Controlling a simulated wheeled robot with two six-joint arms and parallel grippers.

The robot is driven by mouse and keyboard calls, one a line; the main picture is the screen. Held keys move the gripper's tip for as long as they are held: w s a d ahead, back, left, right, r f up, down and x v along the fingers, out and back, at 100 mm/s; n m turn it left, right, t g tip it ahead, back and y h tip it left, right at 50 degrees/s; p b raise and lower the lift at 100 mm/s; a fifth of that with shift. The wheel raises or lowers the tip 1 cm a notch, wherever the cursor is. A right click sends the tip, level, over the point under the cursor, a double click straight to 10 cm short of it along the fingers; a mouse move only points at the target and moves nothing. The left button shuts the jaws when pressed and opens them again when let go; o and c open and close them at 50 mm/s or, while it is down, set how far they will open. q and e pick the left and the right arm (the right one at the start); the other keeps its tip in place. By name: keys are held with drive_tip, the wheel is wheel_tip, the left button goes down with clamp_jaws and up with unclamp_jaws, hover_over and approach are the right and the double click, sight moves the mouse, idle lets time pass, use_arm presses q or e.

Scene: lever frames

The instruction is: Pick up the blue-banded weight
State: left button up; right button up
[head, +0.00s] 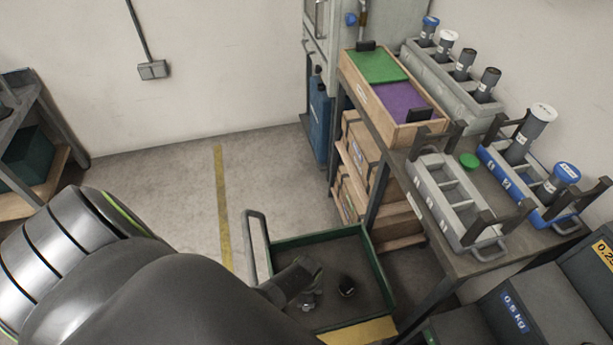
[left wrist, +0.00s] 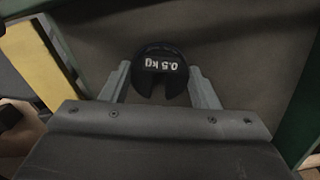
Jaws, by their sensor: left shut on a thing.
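My left gripper is shut on this weight. I cannot tell whether the weight touches the tray floor. My right gripper is not in view.
A bench at right holds a grey rack (head: 440,190), a blue rack (head: 500,170) with capped cylinders, and a wooden box (head: 355,75) with green and purple sections. Grey bins with a blue "0.5 kg" label (head: 515,312) stand at lower right. Floor left of the tray is clear.

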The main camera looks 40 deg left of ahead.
use_arm(q)
drive_tip(key=shift+r+p, duration=0.3)
drive_tip(key=shift+r, duration=0.2)
wheel_tip(320, 180, up, 9)
drive_tip(key=p, duration=0.3)
drive_tip(key=shift+p, duration=0.3)
drive_tip(key=shift+w+r, duration=0.1)
